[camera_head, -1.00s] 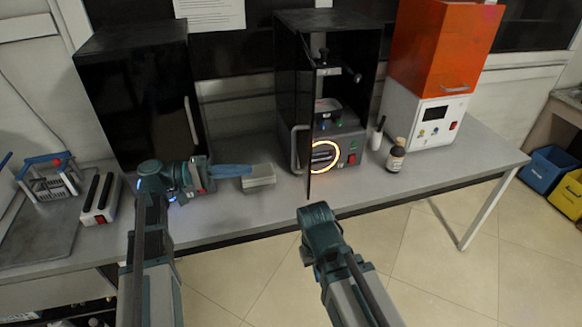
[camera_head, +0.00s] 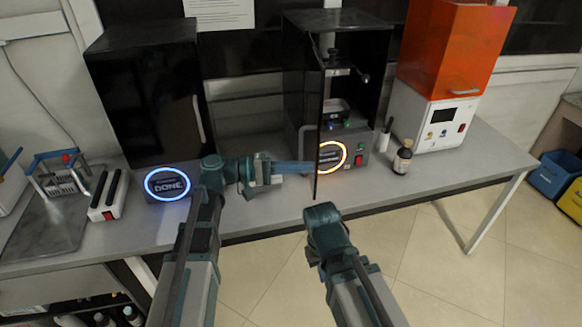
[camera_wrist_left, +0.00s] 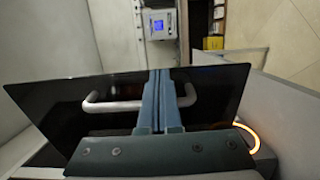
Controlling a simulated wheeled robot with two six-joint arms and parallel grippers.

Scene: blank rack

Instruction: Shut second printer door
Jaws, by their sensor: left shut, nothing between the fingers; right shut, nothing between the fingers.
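The second printer (camera_head: 345,150) is the middle black cabinet, with an orange ring light on its base. Its black door (camera_head: 317,150) stands open toward me and is seen nearly edge-on. The door's handle (camera_head: 303,140) is on its left side. It also shows as a pale bar (camera_wrist_left: 110,104) across the dark door panel (camera_wrist_left: 215,85) in the left wrist view. My left gripper (camera_head: 308,167) is shut and empty, its fingers overlapping the door beside the handle; contact is unclear. My right gripper (camera_head: 314,256) is lower, in front of the table; its fingers are barely visible.
A black cabinet (camera_head: 150,100) at left has a blue "DONE" ring (camera_head: 167,184). The table front (camera_head: 260,215) is mostly clear.

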